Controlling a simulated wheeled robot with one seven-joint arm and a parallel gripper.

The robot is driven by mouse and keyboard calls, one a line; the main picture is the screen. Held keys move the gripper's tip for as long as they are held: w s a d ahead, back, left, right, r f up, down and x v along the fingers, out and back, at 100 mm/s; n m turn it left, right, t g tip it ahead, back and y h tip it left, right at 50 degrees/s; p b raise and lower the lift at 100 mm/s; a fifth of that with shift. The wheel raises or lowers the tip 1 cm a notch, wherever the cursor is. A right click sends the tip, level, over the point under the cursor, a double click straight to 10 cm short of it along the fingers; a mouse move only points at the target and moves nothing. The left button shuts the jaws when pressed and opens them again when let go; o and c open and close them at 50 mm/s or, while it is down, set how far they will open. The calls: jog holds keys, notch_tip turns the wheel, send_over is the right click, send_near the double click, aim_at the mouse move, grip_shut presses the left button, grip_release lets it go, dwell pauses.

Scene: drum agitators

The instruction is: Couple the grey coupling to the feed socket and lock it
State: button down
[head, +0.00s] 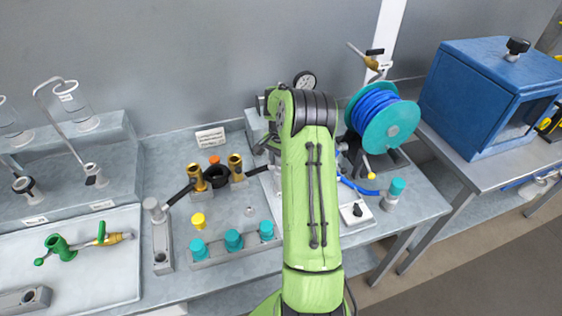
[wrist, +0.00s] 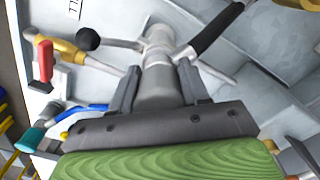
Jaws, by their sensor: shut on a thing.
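My gripper (wrist: 161,84) is shut on the grey coupling (wrist: 158,92), a grey cylinder between its two dark fingers in the wrist view. The far end of the coupling is in line with a pale metal fitting (wrist: 158,42) that looks like the feed socket. They appear to meet or nearly meet; I cannot tell whether the coupling is seated or locked. A black-gripped lever (wrist: 212,28) and a rod with a black ball knob (wrist: 88,39) reach out either side of the fitting. In the head view my green arm hides gripper, coupling and socket.
A brass valve with a red handle (wrist: 43,62) is at the wrist view's left. In the head view, a teal reel of blue hose (head: 391,128) stands right of my arm. Brass fittings (head: 197,176) and a rack of teal caps (head: 233,240) stand left.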

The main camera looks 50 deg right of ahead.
jog(key=shift+f+b, duration=0.3)
jog(key=shift+f, duration=0.05)
dwell(0.3)
jog(key=shift+c, duration=2.4)
grip_release()
jog(key=shift+c, duration=0.4)
jog(key=shift+r, duration=0.1)
notch_tip(320, 180, up, 10)
jog(key=p, duration=0.7)
